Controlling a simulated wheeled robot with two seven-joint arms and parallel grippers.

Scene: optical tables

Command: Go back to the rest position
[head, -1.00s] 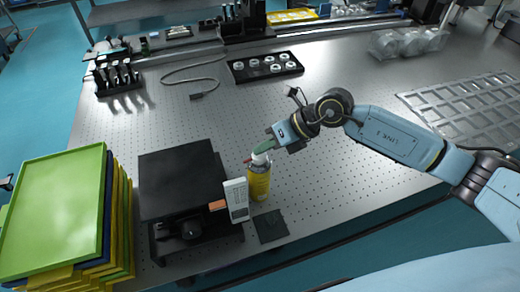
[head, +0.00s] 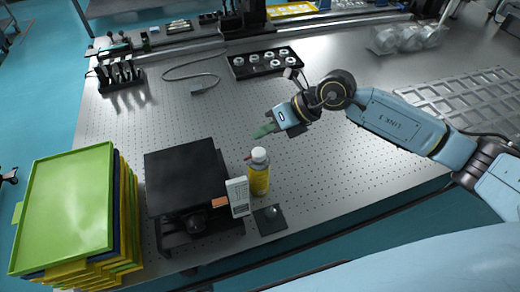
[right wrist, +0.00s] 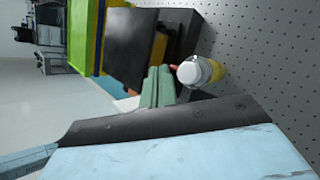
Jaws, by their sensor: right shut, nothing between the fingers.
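My right gripper (head: 264,131) is above the optical table (head: 330,180), behind and just above a yellow bottle with a white cap (head: 258,174) in the head view. Its green fingers (right wrist: 158,88) are shut with nothing between them. In the right wrist view the bottle's white cap (right wrist: 190,72) is beside the fingertips, apart from them. The bottle stands upright on the table. My left gripper is not in view.
A black platform device (head: 186,172) with a white tag (head: 238,197) stands left of the bottle. A small dark pad (head: 270,220) lies in front. Stacked green and yellow trays (head: 66,205) are at left. A black holder with white rings (head: 264,62) sits behind.

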